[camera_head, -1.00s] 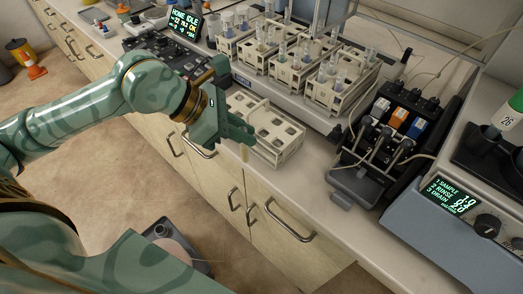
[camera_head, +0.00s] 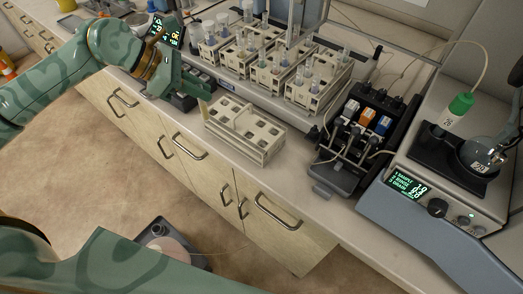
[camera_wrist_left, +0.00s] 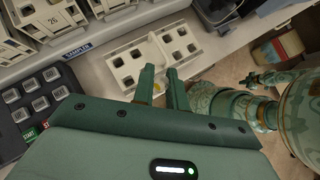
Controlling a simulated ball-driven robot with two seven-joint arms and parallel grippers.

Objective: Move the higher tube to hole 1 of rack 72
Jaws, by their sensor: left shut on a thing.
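My left gripper (camera_head: 207,92) is shut on a thin tube (camera_head: 203,108), of which only a small pale yellow end shows below the fingers. In the left wrist view the fingers (camera_wrist_left: 162,78) are close together with a yellow bit of the tube (camera_wrist_left: 159,87) between them. The gripper is just left of an empty white rack (camera_head: 262,153) at the counter's front edge, which also shows in the left wrist view (camera_wrist_left: 128,82). Its number is not readable. Several white racks with tubes (camera_head: 316,99) stand behind on the sampler. My right gripper is out of view.
A black pump with coloured blocks (camera_head: 383,124) stands right of the empty rack. Further right is a grey instrument with a lit screen (camera_head: 407,186) and a green-capped bottle (camera_head: 461,103). A keypad (camera_wrist_left: 36,99) lies left in the wrist view.

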